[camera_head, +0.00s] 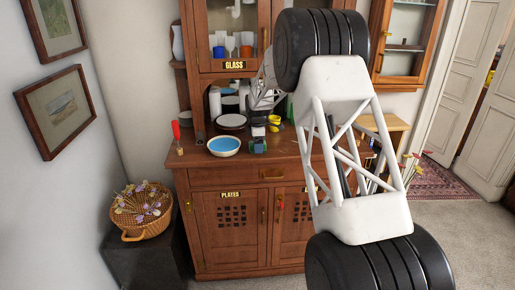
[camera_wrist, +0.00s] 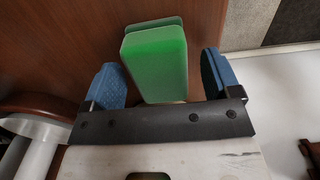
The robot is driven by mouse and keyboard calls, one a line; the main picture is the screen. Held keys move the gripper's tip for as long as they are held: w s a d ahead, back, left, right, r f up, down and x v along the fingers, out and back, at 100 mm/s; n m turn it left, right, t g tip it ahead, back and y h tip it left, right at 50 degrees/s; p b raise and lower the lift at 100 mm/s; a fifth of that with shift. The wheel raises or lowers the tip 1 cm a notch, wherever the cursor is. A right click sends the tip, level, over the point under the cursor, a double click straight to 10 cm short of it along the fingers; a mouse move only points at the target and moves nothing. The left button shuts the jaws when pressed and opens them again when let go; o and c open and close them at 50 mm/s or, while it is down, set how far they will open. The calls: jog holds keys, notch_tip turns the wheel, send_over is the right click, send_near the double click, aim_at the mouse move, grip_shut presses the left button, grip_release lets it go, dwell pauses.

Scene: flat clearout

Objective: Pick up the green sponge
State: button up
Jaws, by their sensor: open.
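The green sponge (camera_wrist: 156,68) is in the wrist view, a green block with a paler green edge behind it, above brown wood. My gripper (camera_wrist: 160,62) is open, with one blue finger on each side of the sponge. A narrow gap shows beside the sponge at the right finger; contact at the left finger is hard to tell. In the head view my gripper (camera_head: 258,147) is low over the front of the wooden sideboard top, just right of a blue-filled bowl (camera_head: 223,146). The sponge is too small there to make out clearly.
Stacked plates (camera_head: 231,121) and white containers stand behind on the sideboard (camera_head: 190,158). A yellow cup (camera_head: 274,124) is close to the right of my gripper. A red-handled tool (camera_head: 176,131) stands at the left. The glass cabinet (camera_head: 225,68) hangs above.

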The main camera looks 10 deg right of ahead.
jog(key=shift+f, duration=0.4)
jog(key=c, duration=1.1)
jog(key=shift+r, duration=0.2)
jog(key=shift+r, duration=1.5)
jog(key=s, duration=0.5)
jog(key=s+d+r, duration=0.1)
jog(key=s, duration=1)
jog(key=shift+d+r, duration=0.15)
jog(key=shift+r, duration=0.15)
